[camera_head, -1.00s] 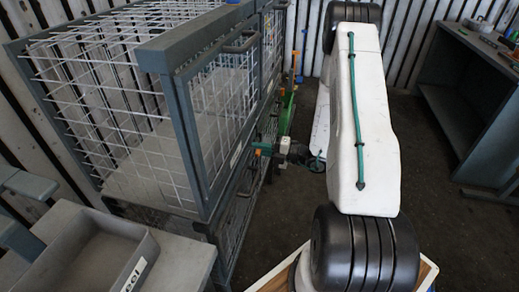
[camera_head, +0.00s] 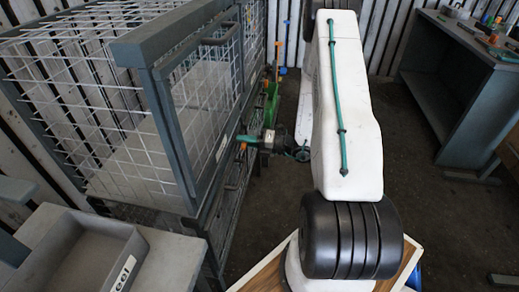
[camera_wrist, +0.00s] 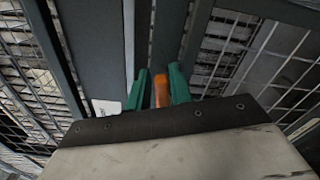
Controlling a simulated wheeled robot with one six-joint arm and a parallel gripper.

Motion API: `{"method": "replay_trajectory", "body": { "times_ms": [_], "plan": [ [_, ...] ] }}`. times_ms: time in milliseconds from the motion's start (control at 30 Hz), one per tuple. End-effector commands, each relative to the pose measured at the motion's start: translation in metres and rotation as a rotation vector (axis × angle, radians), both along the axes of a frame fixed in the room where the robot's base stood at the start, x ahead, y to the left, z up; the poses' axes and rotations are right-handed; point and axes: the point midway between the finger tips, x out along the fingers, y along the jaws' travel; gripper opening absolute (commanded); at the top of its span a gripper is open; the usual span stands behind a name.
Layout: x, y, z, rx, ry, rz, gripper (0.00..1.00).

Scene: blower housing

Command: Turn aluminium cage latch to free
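The wire cage (camera_head: 166,100) has a grey metal frame and stands left of my arm. An orange latch handle (camera_head: 243,138) is at the cage's door side; it also shows in the wrist view (camera_wrist: 161,92). The latch's pivot is hidden.
A grey tray (camera_head: 128,240) with a label stands on a bench at lower left. A grey workbench (camera_head: 455,85) with tools on top is at right. Green and orange parts (camera_head: 272,95) show further along the cage front.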

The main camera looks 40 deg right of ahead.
Motion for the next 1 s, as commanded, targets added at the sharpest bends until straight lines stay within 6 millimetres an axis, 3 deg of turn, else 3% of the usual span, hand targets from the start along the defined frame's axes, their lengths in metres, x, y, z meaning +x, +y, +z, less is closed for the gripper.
{"method": "replay_trajectory", "body": {
  "times_ms": [867,1000],
  "plan": [
    [-0.004,0.005,0.006,-0.941,-0.738,-0.003,0.36],
    [-0.025,-0.014,0.006,-0.961,-0.747,-0.009,0.36]
  ]
}}
